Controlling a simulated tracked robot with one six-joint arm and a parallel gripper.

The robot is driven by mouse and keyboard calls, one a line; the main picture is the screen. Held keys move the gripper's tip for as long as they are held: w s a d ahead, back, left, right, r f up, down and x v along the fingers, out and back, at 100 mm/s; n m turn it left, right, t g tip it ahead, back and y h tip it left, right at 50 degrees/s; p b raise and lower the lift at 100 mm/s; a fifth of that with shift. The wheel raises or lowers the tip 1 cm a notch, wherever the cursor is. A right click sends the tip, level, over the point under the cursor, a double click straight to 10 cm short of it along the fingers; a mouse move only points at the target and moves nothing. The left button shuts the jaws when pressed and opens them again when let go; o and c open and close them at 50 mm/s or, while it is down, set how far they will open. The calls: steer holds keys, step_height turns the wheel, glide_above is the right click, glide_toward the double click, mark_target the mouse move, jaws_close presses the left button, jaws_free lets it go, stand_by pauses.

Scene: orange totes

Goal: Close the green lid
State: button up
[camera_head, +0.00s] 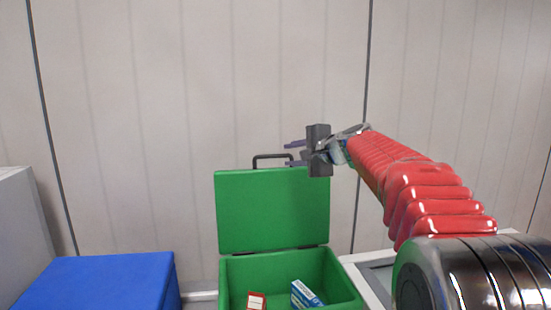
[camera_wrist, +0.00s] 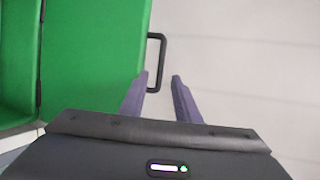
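The green lid (camera_head: 272,212) stands open, upright at the back of the green box (camera_head: 345,290). A black handle (camera_head: 272,156) sticks up from the lid's top edge. In the wrist view the lid (camera_wrist: 92,55) fills the left side, with its handle (camera_wrist: 164,62) at its right edge. My gripper (camera_head: 293,154) is at the lid's upper right in the head view.
A red and white carton (camera_head: 257,301) and a blue and white carton (camera_head: 306,295) lie in the box. A blue block (camera_head: 95,282) stands to the left, with a grey block (camera_head: 20,235) behind it. A panelled wall is at the back.

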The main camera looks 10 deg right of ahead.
mark_target(276, 157)
steer(key=x, duration=1)
steer(key=shift+w+a+f, duration=0.15)
steer(key=shift+w, duration=0.15)
steer(key=c, duration=0.7)
jaws_close()
steer(key=shift+f, duration=0.1)
